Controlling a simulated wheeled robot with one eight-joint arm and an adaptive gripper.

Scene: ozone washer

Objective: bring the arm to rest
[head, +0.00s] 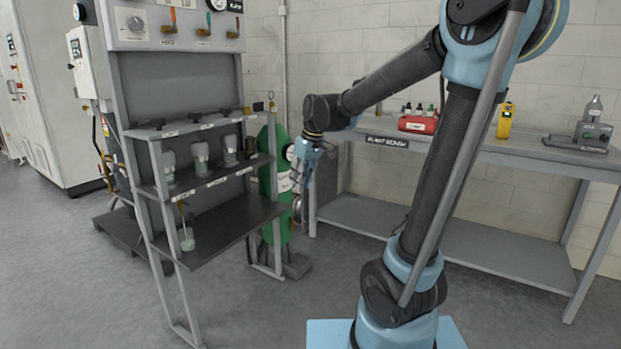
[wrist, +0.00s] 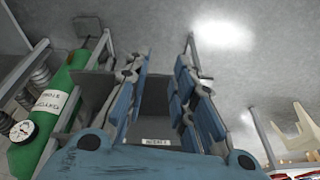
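My arm rises from the blue base at the lower middle of the head view and bends over to the left. My gripper (head: 303,180) hangs fingers down between the shelf rack and the bench, in front of the green cylinder. In the wrist view the blue fingers of my gripper (wrist: 162,75) stand apart, with nothing between them but background surfaces. No object is held.
A rack (head: 215,238) with dark shelves stands at left, holding several grey-capped containers and a small clear vessel (head: 186,236). A green cylinder (head: 273,180) stands beside it. A bench (head: 470,158) at right bears a red case (head: 418,124), a yellow device (head: 505,120) and a grey instrument (head: 592,135).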

